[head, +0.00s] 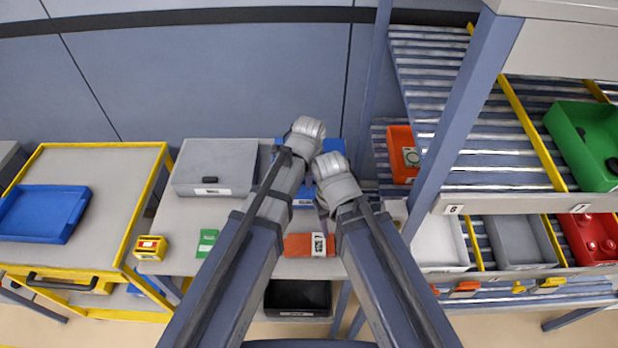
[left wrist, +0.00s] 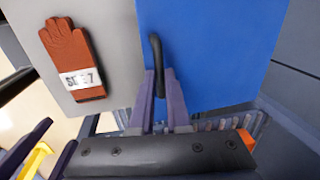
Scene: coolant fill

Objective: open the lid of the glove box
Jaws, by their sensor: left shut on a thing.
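The glove box is a blue box (head: 305,200) with a pale label on its front, on the grey table, mostly hidden behind my arms in the head view. In the left wrist view its flat blue lid (left wrist: 215,50) fills the upper right, with a black handle (left wrist: 157,52). My left gripper (left wrist: 159,76) is shut on that handle. The head view hides its fingers. My right gripper (left wrist: 42,145) shows its two fingers apart at the lower left of the wrist view, away from the lid. I cannot tell whether the lid is raised.
An orange-red glove (head: 305,245) with a white tag lies in front of the box. A grey case (head: 215,167), a green packet (head: 207,243) and a yellow block (head: 151,248) are to the left. A shelf post (head: 463,120) and roller racks stand close on the right.

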